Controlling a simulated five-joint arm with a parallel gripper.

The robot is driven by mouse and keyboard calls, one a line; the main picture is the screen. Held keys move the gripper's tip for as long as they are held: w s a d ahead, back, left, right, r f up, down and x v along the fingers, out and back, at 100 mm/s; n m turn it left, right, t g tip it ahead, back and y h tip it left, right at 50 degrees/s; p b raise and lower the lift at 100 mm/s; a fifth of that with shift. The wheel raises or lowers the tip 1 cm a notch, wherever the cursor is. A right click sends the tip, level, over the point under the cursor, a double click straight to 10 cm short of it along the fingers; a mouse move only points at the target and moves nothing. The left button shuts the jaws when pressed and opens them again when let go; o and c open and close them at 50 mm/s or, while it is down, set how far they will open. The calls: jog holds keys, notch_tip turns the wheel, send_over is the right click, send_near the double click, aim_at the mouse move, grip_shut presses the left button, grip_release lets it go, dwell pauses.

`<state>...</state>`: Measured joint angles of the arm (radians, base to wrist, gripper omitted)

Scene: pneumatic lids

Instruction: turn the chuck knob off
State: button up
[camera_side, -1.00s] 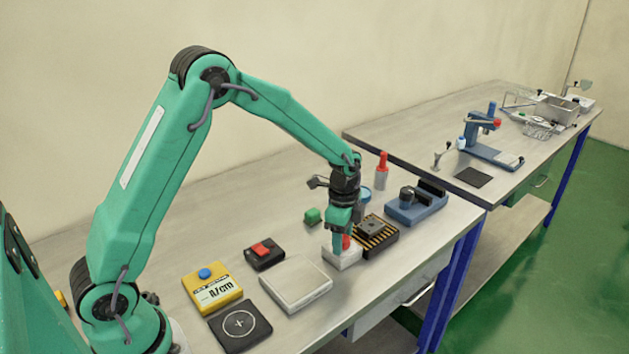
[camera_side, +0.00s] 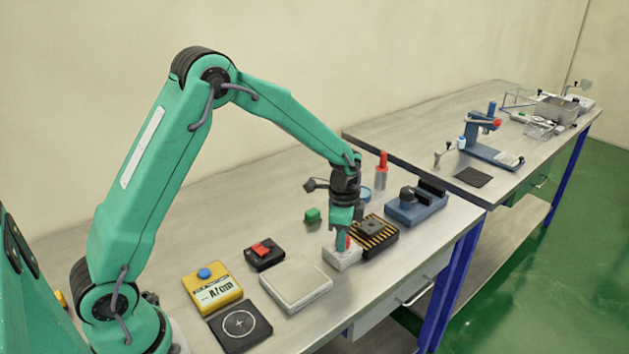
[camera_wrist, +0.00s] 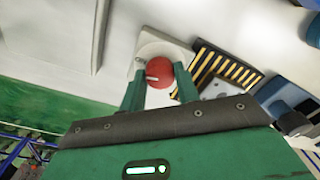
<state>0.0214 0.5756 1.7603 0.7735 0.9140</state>
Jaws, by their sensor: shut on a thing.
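The chuck knob is a round red knob (camera_wrist: 159,73) with a white mark pointing left in the wrist view, on a small white box (camera_wrist: 150,45). In the side view the white box (camera_side: 342,258) stands on the bench, and only a sliver of the red knob (camera_side: 348,241) shows beside a finger. My gripper (camera_side: 342,245) points down over the box. In the wrist view my gripper (camera_wrist: 161,80) has one finger on each side of the knob, shut on it. The fingers hide part of the knob's sides.
A black and yellow striped block (camera_side: 374,236) stands close right of the box. A blue fixture (camera_side: 416,206) is farther right, and a red-topped bottle (camera_side: 381,172) behind. A pale flat box (camera_side: 296,284), a black box with a red switch (camera_side: 264,255) and a yellow meter (camera_side: 212,287) lie left.

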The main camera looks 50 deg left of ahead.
jog(key=n, duration=0.4)
jog(key=shift+d, duration=0.1)
jog(key=n, duration=0.8)
jog(key=shift+d+g, duration=0.1)
jog(key=shift+g, duration=0.2)
jog(key=shift+n, duration=1.9)
jog(key=o, duration=1)
jog(key=shift+c, duration=0.2)
jog(key=shift+r, duration=0.1)
